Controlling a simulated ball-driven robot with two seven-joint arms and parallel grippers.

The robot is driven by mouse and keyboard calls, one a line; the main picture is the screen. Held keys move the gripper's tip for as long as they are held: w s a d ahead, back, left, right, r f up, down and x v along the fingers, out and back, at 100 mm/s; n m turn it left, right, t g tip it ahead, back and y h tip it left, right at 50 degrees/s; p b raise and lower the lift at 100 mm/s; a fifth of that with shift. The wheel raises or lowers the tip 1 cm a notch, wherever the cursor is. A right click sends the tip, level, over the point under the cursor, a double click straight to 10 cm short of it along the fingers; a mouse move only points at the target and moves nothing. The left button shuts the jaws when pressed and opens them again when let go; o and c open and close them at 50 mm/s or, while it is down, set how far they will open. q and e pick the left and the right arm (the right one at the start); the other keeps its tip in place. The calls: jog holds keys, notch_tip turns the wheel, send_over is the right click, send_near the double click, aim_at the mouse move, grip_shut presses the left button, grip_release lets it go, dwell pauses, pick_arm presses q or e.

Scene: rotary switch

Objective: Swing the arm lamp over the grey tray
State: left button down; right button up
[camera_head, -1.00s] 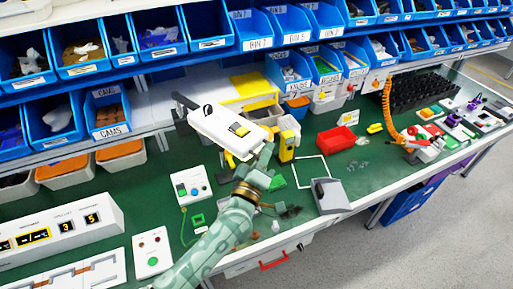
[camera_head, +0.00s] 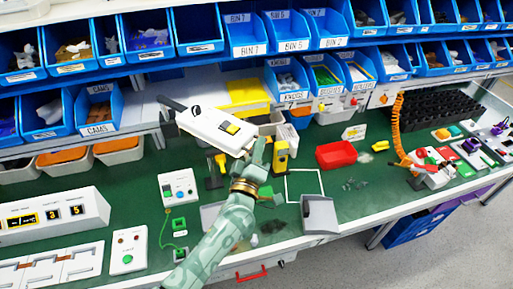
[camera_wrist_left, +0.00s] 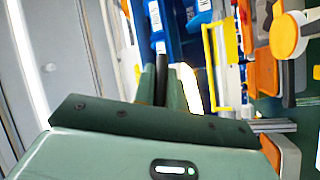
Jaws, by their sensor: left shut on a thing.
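The arm lamp (camera_head: 215,128) has a white, rounded, long head with a yellow square on top and a dark bar at its far left end. It hangs above the bench at the back centre. My left gripper (camera_head: 256,157) is at the head's near right end and is shut on it; the exact grip is hard to see. In the left wrist view, a dark rod (camera_wrist_left: 160,45) rises beyond the fingers. A grey tray-like box (camera_head: 320,214) stands at the front edge, right of my arm. A flat grey surface (camera_head: 210,215) is partly hidden behind my arm. My right gripper is not in view.
A red bin (camera_head: 336,155), a yellow device (camera_head: 281,156) and a white-outlined square (camera_head: 304,185) lie right of the arm. A white control box (camera_head: 178,187) stands left. Shelves of blue bins (camera_head: 291,45) line the back. Green bench shows between these.

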pick_arm(q)
jog(key=shift+w+r, duration=0.1)
jog(key=shift+r, duration=0.2)
jog(key=c, duration=1.7)
grip_release()
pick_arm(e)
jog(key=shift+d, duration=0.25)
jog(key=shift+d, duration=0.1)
